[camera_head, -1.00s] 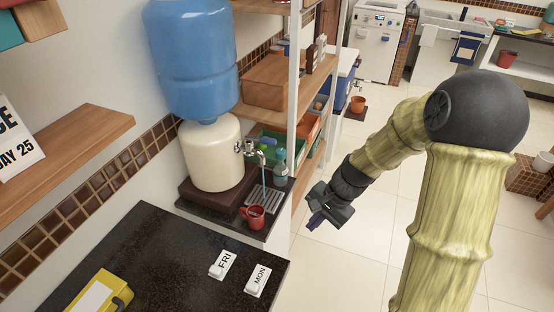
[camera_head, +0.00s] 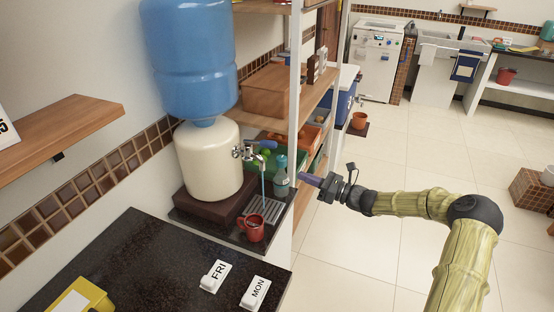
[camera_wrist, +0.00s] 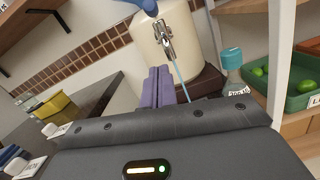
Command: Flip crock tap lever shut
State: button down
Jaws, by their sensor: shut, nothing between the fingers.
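The cream crock (camera_head: 208,160) stands on a dark block under a large blue water bottle (camera_head: 190,60). Its metal tap (camera_head: 243,153) has a blue lever (camera_head: 268,144) that points out over the spout. A thin blue stream (camera_head: 262,183) runs down from the spout towards a red mug (camera_head: 252,228). My gripper (camera_head: 312,180) is shut and empty, right of the tap and apart from it, its purple fingers pointing at the crock. In the wrist view the shut fingers (camera_wrist: 158,88) lie below the tap (camera_wrist: 163,38); a blue part shows at the top edge.
A teal-capped bottle (camera_head: 280,176) stands right of the stream. A white shelf post (camera_head: 294,100) and a green bin (camera_wrist: 300,85) are close on the right. A wooden shelf (camera_head: 60,138) juts out at left. The floor right of the counter is clear.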

jog(key=shift+a, duration=0.15)
jog(key=p, duration=0.3)
send_near(261, 143)
jog(key=shift+w+a+f, duration=1.1)
jog(key=shift+w+a, duration=0.1)
jog(key=shift+a, duration=0.8)
jog(key=shift+d, duration=0.1)
